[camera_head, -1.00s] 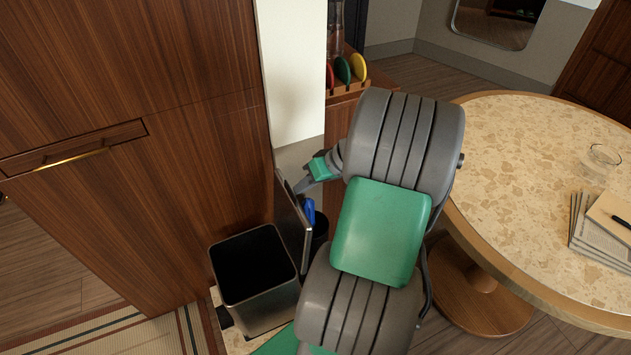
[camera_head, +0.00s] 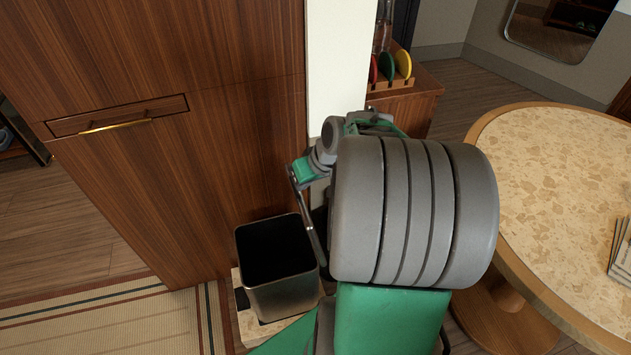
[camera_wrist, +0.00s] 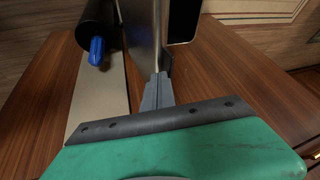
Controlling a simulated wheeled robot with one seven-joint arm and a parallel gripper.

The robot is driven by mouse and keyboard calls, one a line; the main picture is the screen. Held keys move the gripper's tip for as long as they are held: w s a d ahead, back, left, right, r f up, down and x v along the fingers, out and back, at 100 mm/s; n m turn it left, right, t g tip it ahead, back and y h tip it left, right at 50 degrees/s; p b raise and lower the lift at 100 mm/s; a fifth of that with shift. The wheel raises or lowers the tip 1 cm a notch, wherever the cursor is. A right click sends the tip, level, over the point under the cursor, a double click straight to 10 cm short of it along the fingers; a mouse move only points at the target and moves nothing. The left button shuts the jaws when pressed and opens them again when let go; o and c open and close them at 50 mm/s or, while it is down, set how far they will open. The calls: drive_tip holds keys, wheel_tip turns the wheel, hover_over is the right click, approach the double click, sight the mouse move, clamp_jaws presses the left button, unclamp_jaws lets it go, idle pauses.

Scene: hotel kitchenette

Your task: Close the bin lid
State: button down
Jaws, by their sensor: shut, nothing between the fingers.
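The bin (camera_head: 286,297) is a square metal bin with a dark, empty-looking inside, standing open beside the wooden cabinet. Its lid (camera_head: 311,230) stands steeply upright at the bin's right side, seen nearly edge-on and partly hidden by my arm. In the wrist view the lid (camera_wrist: 146,35) is a thin metal plate just beyond my gripper (camera_wrist: 158,88), whose narrow grey fingers are shut and empty. The fingertips are at or very near the lid's edge; I cannot tell if they touch. In the head view the green part of my gripper is above the lid's upper end.
A dark cylinder (camera_wrist: 100,22) with a blue item (camera_wrist: 97,50) stands behind the lid. The wooden cabinet (camera_head: 170,190) is close on the left. A round speckled table (camera_head: 560,190) is on the right. A rack with colored plates (camera_head: 390,72) sits on a cabinet behind.

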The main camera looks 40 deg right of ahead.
drive_tip(key=w+a+f+n+g+h+b, duration=0.1)
drive_tip(key=w+a+f+h, duration=0.3)
drive_tip(key=a, duration=0.5)
drive_tip(key=w+a+f+n+g+h+b, duration=0.15)
drive_tip(key=a+f+h, duration=0.3)
drive_tip(key=a, duration=0.45)
drive_tip(key=w+a+f+h+b, duration=0.1)
drive_tip(key=a+f+b, duration=0.1)
drive_tip(key=f, duration=0.6)
drive_tip(key=w+a+f+h+b, duration=0.1)
drive_tip(key=a+f+b, duration=0.2)
drive_tip(key=f, duration=0.6)
drive_tip(key=shift+a+f, duration=0.25)
drive_tip(key=shift+a, duration=0.65)
drive_tip(key=shift+d+f+g, duration=0.1)
drive_tip(key=shift+g, duration=0.15)
drive_tip(key=w+p+v, duration=0.2)
drive_tip(key=p+v, duration=0.2)
drive_tip(key=v, duration=0.9)
drive_tip(key=shift+s+p, duration=0.2)
drive_tip(key=shift+p, duration=0.2)
